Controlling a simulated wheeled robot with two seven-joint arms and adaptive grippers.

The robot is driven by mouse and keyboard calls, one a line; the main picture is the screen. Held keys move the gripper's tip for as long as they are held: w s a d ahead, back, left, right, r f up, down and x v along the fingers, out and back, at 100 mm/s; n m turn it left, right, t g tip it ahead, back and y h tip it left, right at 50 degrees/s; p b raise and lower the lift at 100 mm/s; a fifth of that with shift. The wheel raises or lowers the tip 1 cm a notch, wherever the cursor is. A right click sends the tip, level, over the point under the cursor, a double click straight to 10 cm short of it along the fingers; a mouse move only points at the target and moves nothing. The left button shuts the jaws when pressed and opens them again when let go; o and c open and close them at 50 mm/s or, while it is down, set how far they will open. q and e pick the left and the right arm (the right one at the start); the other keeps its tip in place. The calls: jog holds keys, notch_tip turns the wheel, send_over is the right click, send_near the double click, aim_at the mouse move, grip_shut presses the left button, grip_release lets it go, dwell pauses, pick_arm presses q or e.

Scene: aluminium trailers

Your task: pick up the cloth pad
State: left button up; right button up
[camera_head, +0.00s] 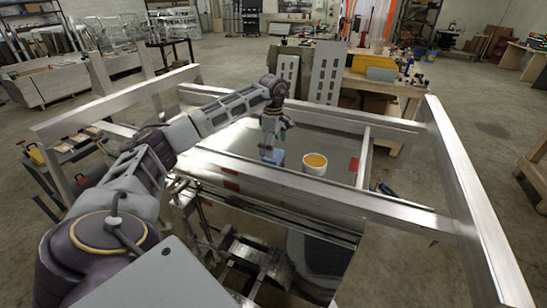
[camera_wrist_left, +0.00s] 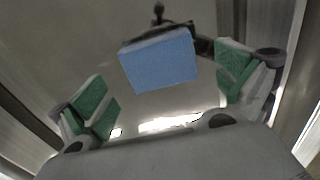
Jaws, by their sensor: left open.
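The cloth pad is a blue block-shaped pad. In the head view the cloth pad (camera_head: 278,157) lies on the flat metal surface (camera_head: 235,143) inside the trailer frame, partly hidden by my left gripper. In the left wrist view the cloth pad (camera_wrist_left: 160,60) shows between the green-padded fingers, toward the top. My left gripper (camera_head: 268,150) points down over the pad; in the wrist view the left gripper (camera_wrist_left: 165,82) has its fingers wide apart, with a gap on each side of the pad. A dark object (camera_wrist_left: 160,15) shows just beyond the pad. My right gripper is not in view.
A white cup with orange contents (camera_head: 314,164) stands right of the pad. Metal frame rails (camera_head: 330,200) surround the surface, with a tall rail (camera_head: 465,200) at right. A workbench (camera_head: 385,85) stands behind.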

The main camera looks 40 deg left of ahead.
aim_at(279, 154)
pick_arm(q)
jog(key=shift+f+p, duration=0.3)
jog(key=shift+f, duration=1.55)
jog(key=c, duration=0.9)
jog(key=shift+r, duration=0.15)
